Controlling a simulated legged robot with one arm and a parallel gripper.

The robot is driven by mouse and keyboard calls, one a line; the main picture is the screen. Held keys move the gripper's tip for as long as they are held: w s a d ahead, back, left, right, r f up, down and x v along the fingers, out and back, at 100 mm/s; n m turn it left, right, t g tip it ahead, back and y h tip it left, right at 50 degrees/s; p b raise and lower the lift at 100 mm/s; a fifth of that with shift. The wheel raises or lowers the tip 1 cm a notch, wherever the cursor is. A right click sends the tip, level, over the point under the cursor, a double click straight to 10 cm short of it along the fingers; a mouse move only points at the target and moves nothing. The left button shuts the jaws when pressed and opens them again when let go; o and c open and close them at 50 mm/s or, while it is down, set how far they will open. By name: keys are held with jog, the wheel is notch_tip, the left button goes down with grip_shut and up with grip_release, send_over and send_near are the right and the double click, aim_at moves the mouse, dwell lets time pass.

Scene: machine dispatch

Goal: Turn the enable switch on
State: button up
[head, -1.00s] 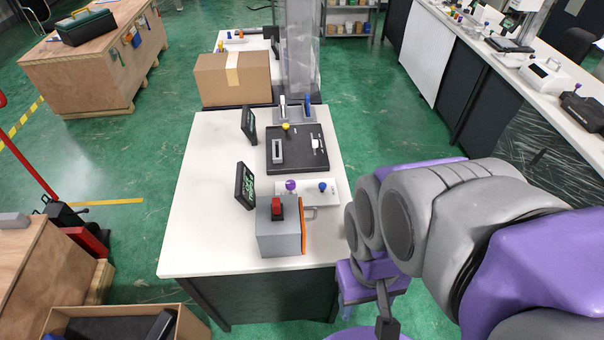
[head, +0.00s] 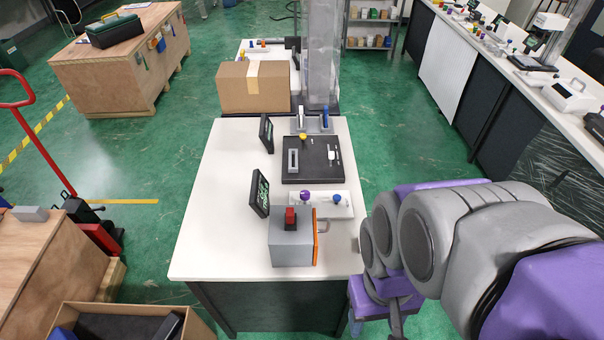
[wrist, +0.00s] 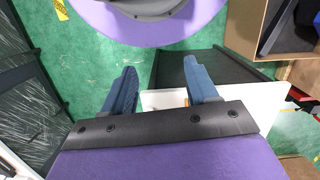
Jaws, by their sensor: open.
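A grey box with a red switch on top (head: 291,217) stands near the front edge of the white table (head: 225,215). I cannot tell whether this red part is the enable switch. Behind it, a light panel carries a purple knob (head: 305,197) and a blue knob (head: 337,198). Further back, a black panel (head: 312,160) holds a grey slotted piece and a yellow knob. My gripper (wrist: 160,85) is open and empty in the wrist view, with two blue fingers apart, beyond the table's front right side. In the head view my arm is at the right and the fingers are not clear.
Two small dark screens (head: 260,193) stand left of the panels. A cardboard box (head: 254,87) and a clear column stand at the table's far end. An open carton (head: 190,325) is at the front left. The table's left half is clear.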

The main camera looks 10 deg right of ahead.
jog(key=shift+o, duration=0.2)
jog(key=w+r, duration=0.2)
jog(key=w, duration=1.1)
jog(key=shift+d+r+b, duration=0.25)
jog(key=shift+b, duration=0.15)
jog(key=n+t+b, duration=0.2)
jog(key=n, duration=0.2)
send_over(304, 192)
notch_tip(304, 192, down, 10)
jog(key=f, duration=0.1)
notch_tip(304, 192, down, 17)
jog(key=b, duration=0.3)
jog(key=shift+r, duration=0.1)
jog(key=shift+c, duration=0.4)
jog(key=c, duration=1)
jog(key=shift+o, duration=0.2)
